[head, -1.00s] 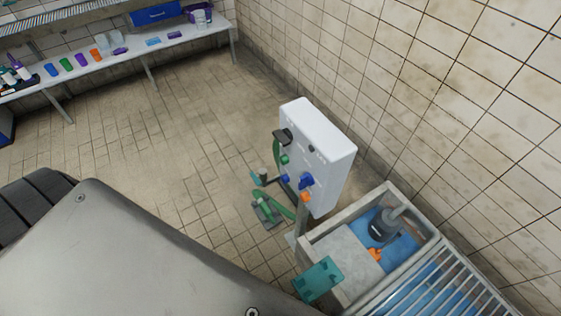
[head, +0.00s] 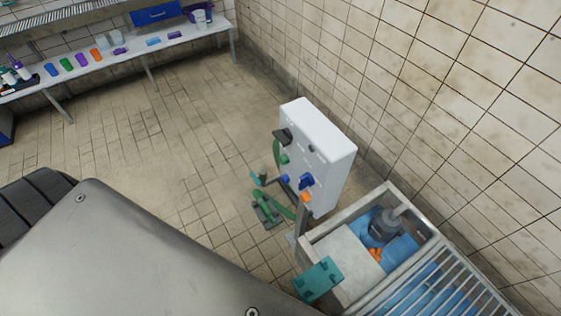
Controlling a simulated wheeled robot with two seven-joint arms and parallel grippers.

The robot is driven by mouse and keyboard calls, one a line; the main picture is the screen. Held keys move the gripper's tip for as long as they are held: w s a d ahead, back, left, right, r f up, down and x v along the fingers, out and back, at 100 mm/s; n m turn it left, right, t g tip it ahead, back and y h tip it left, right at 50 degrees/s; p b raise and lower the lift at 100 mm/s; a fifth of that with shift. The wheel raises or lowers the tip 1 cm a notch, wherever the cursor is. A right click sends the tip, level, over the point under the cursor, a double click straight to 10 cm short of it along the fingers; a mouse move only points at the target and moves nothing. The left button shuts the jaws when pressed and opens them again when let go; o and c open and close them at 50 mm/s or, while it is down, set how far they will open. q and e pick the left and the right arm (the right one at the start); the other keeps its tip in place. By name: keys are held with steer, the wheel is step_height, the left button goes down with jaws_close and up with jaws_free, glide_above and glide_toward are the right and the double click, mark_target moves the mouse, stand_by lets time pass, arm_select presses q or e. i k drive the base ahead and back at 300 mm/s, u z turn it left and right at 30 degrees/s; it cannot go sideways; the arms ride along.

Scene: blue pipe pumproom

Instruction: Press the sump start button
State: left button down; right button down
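A white control box (head: 325,150) stands right of centre in the head view, its front face turned to the left. On that face are a green button (head: 284,159), a blue button (head: 285,179), a larger blue knob (head: 306,182), a small dark knob (head: 311,149) and a dark fitting (head: 282,136) near the top. An orange part (head: 306,197) sits at its lower edge. Labels are too small to read, so I cannot tell which control is the sump start button. Neither of my grippers is in view.
An open sump (head: 393,190) with blue water and a grey pump (head: 385,225) lies below the box, beside a metal grate (head: 440,285). A teal bracket (head: 318,280) is at its near corner. Green pipework (head: 268,208) stands left of the box. Tiled floor (head: 190,130) farther left is clear.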

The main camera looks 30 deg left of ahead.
mark_target(284, 160)
steer(key=z, duration=0.75)
steer(key=k, duration=0.35)
steer(key=u, duration=0.3)
